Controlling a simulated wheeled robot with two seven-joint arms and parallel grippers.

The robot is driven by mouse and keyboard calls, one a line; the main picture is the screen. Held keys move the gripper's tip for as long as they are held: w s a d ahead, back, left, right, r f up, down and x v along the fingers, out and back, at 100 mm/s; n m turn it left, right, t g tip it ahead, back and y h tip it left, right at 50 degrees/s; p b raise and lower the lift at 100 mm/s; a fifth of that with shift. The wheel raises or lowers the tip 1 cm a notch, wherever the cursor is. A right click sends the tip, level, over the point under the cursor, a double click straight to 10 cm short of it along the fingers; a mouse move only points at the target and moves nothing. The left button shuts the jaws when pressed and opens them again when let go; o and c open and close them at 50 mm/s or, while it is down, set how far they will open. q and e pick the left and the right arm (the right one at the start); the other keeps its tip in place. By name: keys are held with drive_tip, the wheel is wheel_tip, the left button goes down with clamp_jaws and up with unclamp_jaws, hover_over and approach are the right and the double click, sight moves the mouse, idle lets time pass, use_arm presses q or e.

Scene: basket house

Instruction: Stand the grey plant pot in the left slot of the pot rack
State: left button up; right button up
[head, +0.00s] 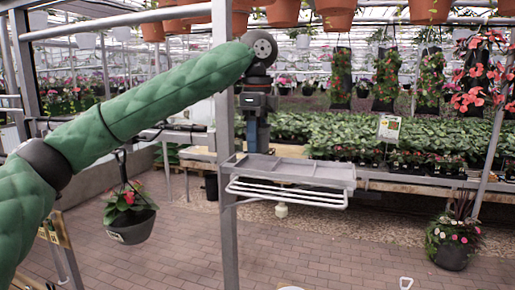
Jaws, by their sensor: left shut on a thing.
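My right gripper is not in view.
A dark hanging pot (130,232) with red flowers hangs at left below my arm. The grey post (226,150) stands just left of the rack. Plant benches fill the background. A flower pot (452,257) stands on the brick floor at right.

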use_arm(q)
drive_tip(key=f+p, duration=0.1)
drive_tip(key=w+f+p, duration=0.1)
drive_tip(key=f, duration=0.1)
drive_tip(key=shift+s+f, duration=0.1)
drive_tip(key=shift+f, duration=0.25)
drive_tip(key=shift+s+f, duration=0.1)
drive_tip(key=shift+s, duration=0.15)
drive_tip(key=shift+w+f, duration=0.1)
drive_tip(key=shift+f, duration=0.05)
drive_tip(key=o, duration=0.9)
drive_tip(key=shift+w, duration=0.1)
drive_tip(key=shift+c, duration=0.2)
